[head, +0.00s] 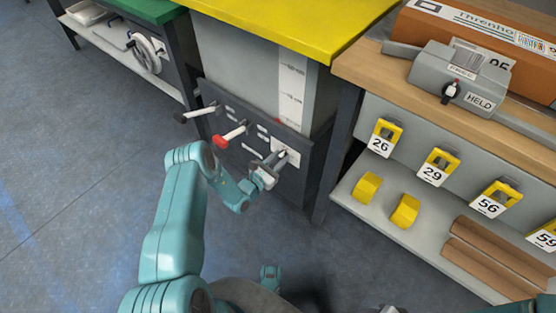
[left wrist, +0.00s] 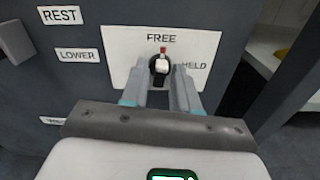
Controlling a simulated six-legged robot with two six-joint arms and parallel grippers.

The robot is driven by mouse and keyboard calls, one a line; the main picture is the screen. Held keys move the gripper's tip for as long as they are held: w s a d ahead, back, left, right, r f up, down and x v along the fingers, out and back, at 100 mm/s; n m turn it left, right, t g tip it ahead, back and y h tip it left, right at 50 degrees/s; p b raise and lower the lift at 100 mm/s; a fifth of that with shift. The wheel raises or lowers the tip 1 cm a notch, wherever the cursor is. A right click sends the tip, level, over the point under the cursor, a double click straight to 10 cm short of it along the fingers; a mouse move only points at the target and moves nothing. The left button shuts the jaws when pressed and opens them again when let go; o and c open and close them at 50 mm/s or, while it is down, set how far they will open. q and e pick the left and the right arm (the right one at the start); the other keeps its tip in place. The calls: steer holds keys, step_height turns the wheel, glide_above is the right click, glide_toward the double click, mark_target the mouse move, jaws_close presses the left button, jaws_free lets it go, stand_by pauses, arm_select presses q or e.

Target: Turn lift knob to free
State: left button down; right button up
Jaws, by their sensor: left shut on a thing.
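The lift knob (left wrist: 160,66) is small and black with a white pointer and a red tip. It sits on a white plate (left wrist: 120,45) marked FREE at the top and HELD at the right. The red tip points up towards FREE. My left gripper (left wrist: 161,80) has one grey finger on each side of the knob and is shut on it. In the head view my left gripper (head: 268,174) is against the white plate (head: 287,153) on the dark front panel, and it mostly hides the knob.
A red-tipped lever (head: 231,135) and a grey lever (head: 197,113) stick out left of my gripper. The panel is under a yellow table top (head: 290,22). A wooden bench (head: 450,95) at the right carries a grey clamp (head: 458,78) marked HELD. Open floor (head: 75,190) lies at the left.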

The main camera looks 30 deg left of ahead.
arm_select(q)
steer(key=shift+n, duration=0.9)
steer(key=c, duration=1.2)
jaws_free()
steer(key=shift+s, duration=0.1)
steer(key=shift+o, duration=0.2)
steer(key=s+a+p, duration=0.1)
steer(key=s+p, duration=0.3)
steer(key=s, duration=1.2)
steer(key=shift+p, duration=0.3)
